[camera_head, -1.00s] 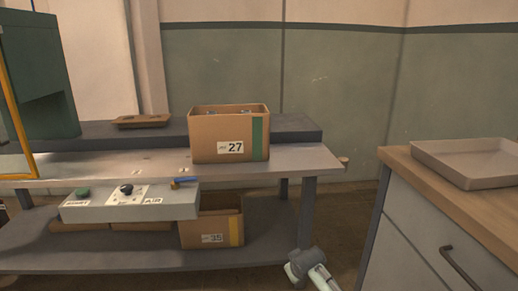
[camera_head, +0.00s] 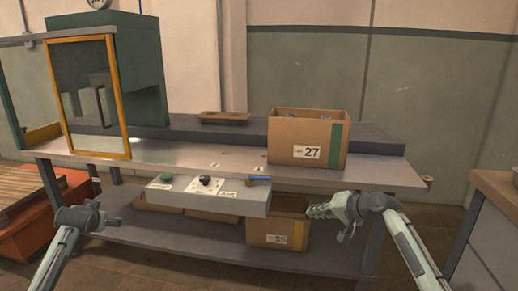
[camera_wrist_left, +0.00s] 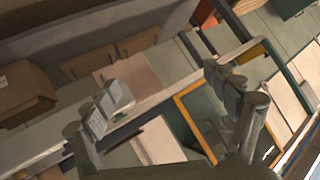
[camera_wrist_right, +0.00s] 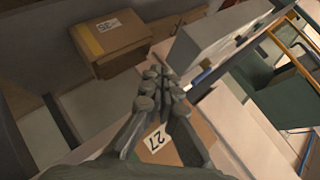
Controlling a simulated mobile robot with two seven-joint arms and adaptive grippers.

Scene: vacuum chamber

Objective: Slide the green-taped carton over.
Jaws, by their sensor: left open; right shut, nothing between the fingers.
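The green-taped carton (camera_head: 308,142) is an open brown box with a green stripe and a label reading 27. It stands upright on the workbench top (camera_head: 215,160), right of its middle, against the raised dark ledge behind. My right gripper (camera_head: 314,211) is shut and empty, in front of and below the carton in the head view, apart from it. In the right wrist view its fingers (camera_wrist_right: 160,84) are together, with the 27 label beyond them. My left gripper (camera_head: 112,222) is low at the left, far from the carton. Its fingers are spread and empty in the left wrist view (camera_wrist_left: 165,95).
A control box (camera_head: 208,196) with knobs juts from the bench front. Carton 35 (camera_head: 277,232), yellow-taped, sits on the lower shelf (camera_head: 200,240). A green cabinet with an orange-framed door (camera_head: 95,98) stands at left. A shallow brown tray (camera_head: 224,117) lies on the ledge. The bench's right end is clear.

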